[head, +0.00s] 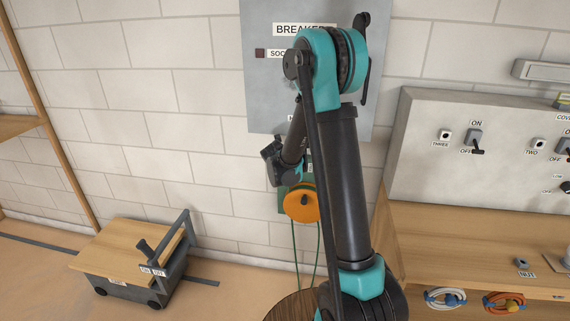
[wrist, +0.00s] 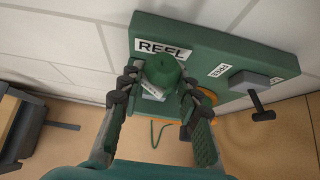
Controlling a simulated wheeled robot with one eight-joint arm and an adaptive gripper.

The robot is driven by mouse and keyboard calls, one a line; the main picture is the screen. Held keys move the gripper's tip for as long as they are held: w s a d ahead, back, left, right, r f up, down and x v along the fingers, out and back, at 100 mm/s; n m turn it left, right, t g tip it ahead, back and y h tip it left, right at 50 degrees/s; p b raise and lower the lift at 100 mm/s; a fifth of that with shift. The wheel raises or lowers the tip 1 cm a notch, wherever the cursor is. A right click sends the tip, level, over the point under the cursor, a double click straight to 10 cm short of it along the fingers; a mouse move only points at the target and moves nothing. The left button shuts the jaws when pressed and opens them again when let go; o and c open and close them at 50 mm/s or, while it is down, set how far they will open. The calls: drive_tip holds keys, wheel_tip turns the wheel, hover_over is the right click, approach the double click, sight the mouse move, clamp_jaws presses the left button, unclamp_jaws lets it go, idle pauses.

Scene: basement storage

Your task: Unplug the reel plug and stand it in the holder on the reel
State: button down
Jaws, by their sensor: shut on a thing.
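The green reel plug (wrist: 162,72) is between the fingers of my gripper (wrist: 155,88) in the wrist view. My gripper is shut on it, in front of the green panel (wrist: 210,50) with the REEL label. I cannot tell whether the plug is seated in a socket or just clear of it. In the head view the orange reel (head: 302,203) hangs low on the wall, with green cable (head: 318,245) below it. Only an orange edge of it (wrist: 207,97) shows in the wrist view. The holder is not clearly visible. My arm hides much of the panel in the head view.
A grey block with a black lever (wrist: 258,90) sticks out of the panel, right of the plug. A grey breaker board (head: 262,90) is above. A wheeled cart (head: 115,250) stands left; a workbench (head: 450,225) with a switch box is right.

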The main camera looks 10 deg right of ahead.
drive_tip(key=shift+f, duration=0.8)
drive_tip(key=c, duration=1)
unclamp_jaws()
drive_tip(key=v, duration=1.2)
